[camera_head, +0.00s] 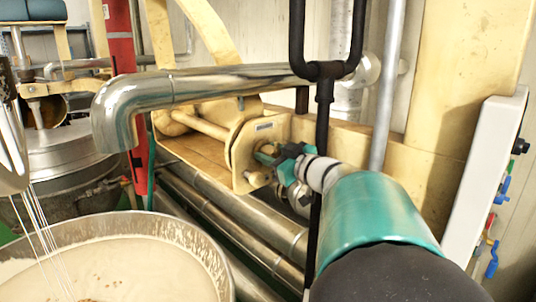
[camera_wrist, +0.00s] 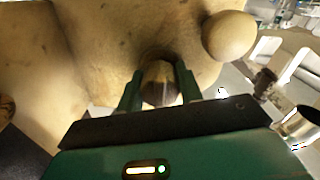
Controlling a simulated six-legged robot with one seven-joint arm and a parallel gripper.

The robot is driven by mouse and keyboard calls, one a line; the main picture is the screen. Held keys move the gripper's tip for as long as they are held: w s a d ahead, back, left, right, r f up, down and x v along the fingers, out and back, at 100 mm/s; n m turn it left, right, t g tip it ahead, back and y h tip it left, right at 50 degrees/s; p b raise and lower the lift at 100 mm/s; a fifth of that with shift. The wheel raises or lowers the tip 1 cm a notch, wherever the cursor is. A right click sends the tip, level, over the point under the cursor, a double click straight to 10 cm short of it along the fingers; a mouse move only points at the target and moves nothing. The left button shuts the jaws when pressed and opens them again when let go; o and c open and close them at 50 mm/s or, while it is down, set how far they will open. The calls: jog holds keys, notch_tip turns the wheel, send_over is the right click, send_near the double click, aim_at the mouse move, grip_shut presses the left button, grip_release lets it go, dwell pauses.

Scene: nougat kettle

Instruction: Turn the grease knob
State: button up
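In the wrist view the grease knob (camera_wrist: 160,84), a small brownish knob on a worn cream casting, sits between the two fingers of my gripper (camera_wrist: 159,86). It fills the gap, and both fingers appear to touch its sides, so the gripper looks shut on it. In the head view my teal gripper (camera_head: 272,155) is at the cream bracket plate (camera_head: 245,152) of the machine, and it hides the knob there. How far the knob is turned cannot be told.
A rounded cream knob (camera_wrist: 230,36) sticks out close to the right finger. A black vertical pipe (camera_head: 322,120) stands beside my arm. A thick chrome pipe (camera_head: 190,85) runs above the bracket. A steel kettle (camera_head: 205,246) of pale mix is at lower left.

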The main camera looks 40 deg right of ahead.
jog(key=c, duration=0.5)
jog(key=shift+o, duration=0.2)
jog(key=shift+m, duration=0.3)
jog(key=m, duration=2.3)
jog(key=shift+m, duration=0.3)
